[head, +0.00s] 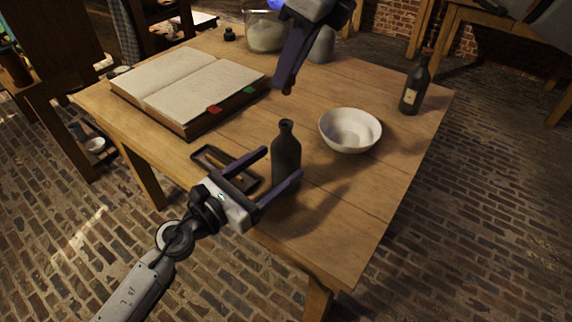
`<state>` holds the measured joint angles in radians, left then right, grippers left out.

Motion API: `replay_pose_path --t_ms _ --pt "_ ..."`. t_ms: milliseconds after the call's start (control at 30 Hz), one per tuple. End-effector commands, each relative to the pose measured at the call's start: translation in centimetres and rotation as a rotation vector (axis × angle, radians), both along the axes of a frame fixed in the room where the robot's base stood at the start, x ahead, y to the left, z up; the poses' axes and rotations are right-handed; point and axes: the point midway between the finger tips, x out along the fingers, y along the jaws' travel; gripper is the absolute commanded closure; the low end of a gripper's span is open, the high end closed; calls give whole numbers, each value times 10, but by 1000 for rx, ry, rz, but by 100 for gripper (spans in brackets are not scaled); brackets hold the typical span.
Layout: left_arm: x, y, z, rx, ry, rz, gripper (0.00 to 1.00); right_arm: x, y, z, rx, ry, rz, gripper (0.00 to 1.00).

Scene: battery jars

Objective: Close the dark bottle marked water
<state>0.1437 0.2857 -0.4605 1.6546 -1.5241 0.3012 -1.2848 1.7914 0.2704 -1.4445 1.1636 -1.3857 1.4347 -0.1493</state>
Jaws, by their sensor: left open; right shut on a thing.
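A dark bottle (286,145) stands upright near the table's front edge, and its mouth looks bare. No marking shows on the side facing me. My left gripper (282,162) is open, with one finger on each side of this bottle's body; I cannot tell whether they touch it. A second dark bottle (413,92) with a pale label stands at the right edge; the label is too small to read. My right gripper (286,88) is above the table, behind the near bottle, fingers pointing down. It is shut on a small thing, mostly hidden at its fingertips.
A white bowl (350,142) stands right of the near bottle. A dark tray (210,156) lies left of it, partly behind my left gripper. An open book (186,125), a glass jar (264,42) and a grey vessel (322,46) are farther back. The table's front right is clear.

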Motion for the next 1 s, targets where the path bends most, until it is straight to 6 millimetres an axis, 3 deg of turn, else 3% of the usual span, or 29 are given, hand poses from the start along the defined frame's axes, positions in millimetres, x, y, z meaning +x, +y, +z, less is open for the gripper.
replay_pose_path --t_ms 300,700,1000 --pt "29 -28 1 -1 -1 0 27 0 0 0 0 0 0 98" --pt "32 -31 0 1 1 0 29 0 0 0 0 0 0 98" --pt "32 -31 0 1 1 0 79 0 0 0 0 0 0 98"
